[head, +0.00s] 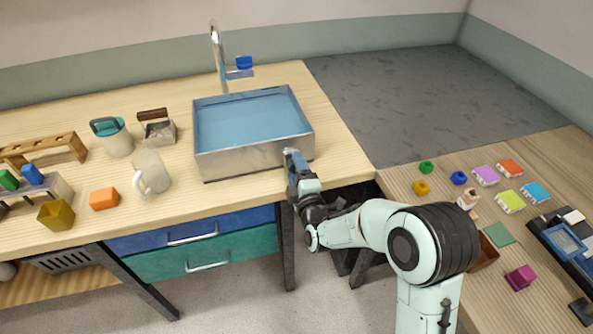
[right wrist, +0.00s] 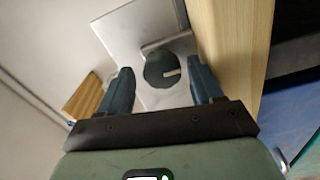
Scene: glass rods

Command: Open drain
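A metal sink (head: 200,163) holding blue water (head: 245,118) stands on the wooden counter. My right gripper (head: 291,158) is at the sink's front wall, near its right corner. In the right wrist view its two blue fingers (right wrist: 160,88) are open and apart. A dark round knob (right wrist: 156,71) with a pale mark shows between and just beyond the fingertips, on the metal face. I cannot tell whether the fingers touch it. In the head view the gripper hides the knob. My left gripper is not in view.
A faucet (head: 218,58) with a blue handle (head: 244,62) stands behind the sink. A jug (head: 151,172), a kettle-like pot (head: 113,138) and an orange block (head: 104,199) stand to its left. Drawers (head: 200,253) lie below. Small coloured items cover the right-hand table (head: 450,230).

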